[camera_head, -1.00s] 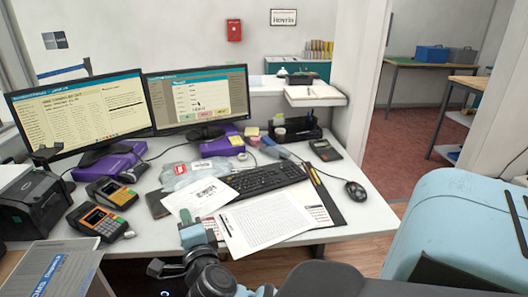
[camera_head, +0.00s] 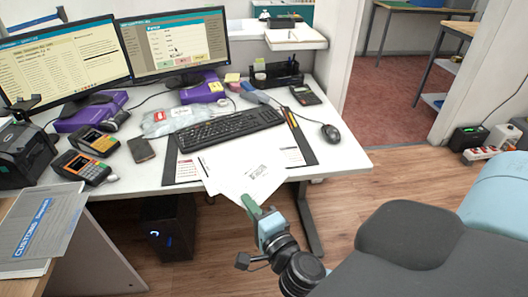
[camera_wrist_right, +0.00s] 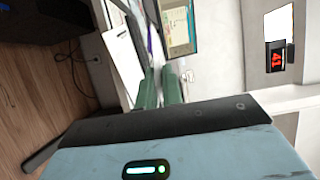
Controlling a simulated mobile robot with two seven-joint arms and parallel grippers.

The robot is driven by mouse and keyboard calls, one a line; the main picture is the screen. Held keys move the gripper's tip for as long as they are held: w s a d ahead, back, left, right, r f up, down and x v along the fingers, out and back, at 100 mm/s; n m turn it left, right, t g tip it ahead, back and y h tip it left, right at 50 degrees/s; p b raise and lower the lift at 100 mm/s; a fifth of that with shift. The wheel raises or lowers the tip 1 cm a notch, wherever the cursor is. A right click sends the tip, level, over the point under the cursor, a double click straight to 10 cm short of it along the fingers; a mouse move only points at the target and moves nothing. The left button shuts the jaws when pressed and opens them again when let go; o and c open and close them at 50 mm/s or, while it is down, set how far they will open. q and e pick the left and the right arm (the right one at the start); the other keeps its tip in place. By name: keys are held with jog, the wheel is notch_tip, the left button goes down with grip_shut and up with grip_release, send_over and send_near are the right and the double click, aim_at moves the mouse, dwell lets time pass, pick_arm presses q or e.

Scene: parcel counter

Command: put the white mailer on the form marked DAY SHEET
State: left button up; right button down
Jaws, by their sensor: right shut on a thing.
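The white mailer (camera_head: 264,180), with a printed label, is pinched at its near edge by my right gripper (camera_head: 250,205). It extends over the front edge of the desk, in front of the keyboard. White paper (camera_head: 222,156) shows behind it on the dark desk pad (camera_head: 183,171); the boundary between mailer and paper is hard to see. No DAY SHEET heading is readable, and the mailer covers part of the paper there. In the right wrist view the green fingers of my right gripper (camera_wrist_right: 160,90) are close together. My left gripper is out of view.
A phone (camera_head: 142,149) and card terminals (camera_head: 93,140) are at left. A clear plastic bag (camera_head: 170,120) lies behind. Bare desk shows at the front right.

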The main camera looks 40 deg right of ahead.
notch_tip(320, 180, down, 7)
jog(key=s, duration=0.1)
jog(key=shift+y, duration=0.4)
jog(key=w+d+f+b, duration=0.1)
jog(key=w+d, duration=0.7)
jog(key=w, duration=0.5)
jog(key=shift+w+d+f, duration=0.15)
jog(key=shift+w+d, duration=0.1)
jog(key=shift+d, duration=0.1)
jog(key=shift+f, duration=0.15)
